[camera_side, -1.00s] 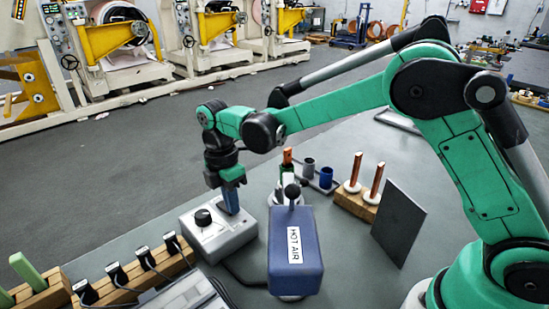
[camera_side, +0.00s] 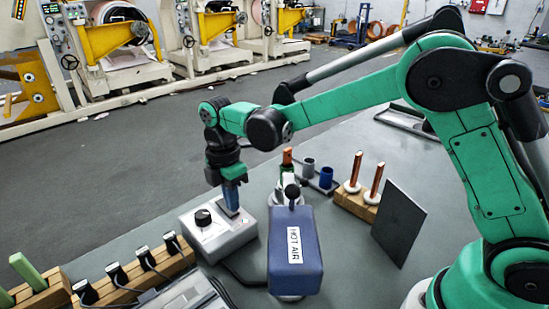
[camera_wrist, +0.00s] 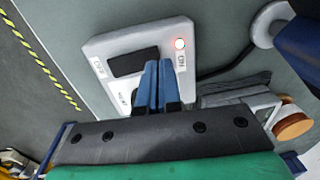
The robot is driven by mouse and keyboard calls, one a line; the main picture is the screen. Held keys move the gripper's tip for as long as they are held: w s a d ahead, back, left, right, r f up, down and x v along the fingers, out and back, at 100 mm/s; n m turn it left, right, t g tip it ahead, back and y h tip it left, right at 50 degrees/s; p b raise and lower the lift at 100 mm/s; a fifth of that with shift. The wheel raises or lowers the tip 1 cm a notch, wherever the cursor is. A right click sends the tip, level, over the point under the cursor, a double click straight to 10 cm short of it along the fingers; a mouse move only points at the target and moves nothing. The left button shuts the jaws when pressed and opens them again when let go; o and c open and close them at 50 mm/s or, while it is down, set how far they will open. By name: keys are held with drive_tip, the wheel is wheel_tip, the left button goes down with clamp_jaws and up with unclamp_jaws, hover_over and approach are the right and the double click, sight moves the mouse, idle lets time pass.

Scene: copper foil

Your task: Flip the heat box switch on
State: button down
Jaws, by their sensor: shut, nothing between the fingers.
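The heat box (camera_side: 215,241) is a pale grey box with a black knob (camera_side: 203,218) on top, on the bench left of the blue hot air unit. My gripper (camera_side: 231,212) is over the box's back right part, its blue fingers pointing down and pressed together with nothing between them. In the wrist view the shut fingertips (camera_wrist: 160,66) lie across the box top (camera_wrist: 100,50), beside a dark rectangular part (camera_wrist: 133,62).
The blue hot air unit (camera_side: 295,262) stands close right of the box. A wooden rack (camera_side: 140,272) with black-handled tools is in front left. A dark upright panel (camera_side: 399,223) and copper pieces on a wooden block (camera_side: 352,202) stand farther right.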

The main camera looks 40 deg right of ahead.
drive_tip(key=shift+r, duration=0.25)
wheel_tip(320, 180, up, 14)
drive_tip(key=s, duration=0.2)
idle(0.4)
drive_tip(key=shift+f, duration=0.1)
drive_tip(key=s+d+f+m+t, duration=0.6)
drive_tip(key=s+d+m+t, duration=0.2)
drive_tip(key=m, duration=1)
drive_tip(key=shift+s+d+f, duration=0.25)
drive_tip(key=shift+s+d, duration=0.5)
drive_tip(key=shift+s, duration=0.25)
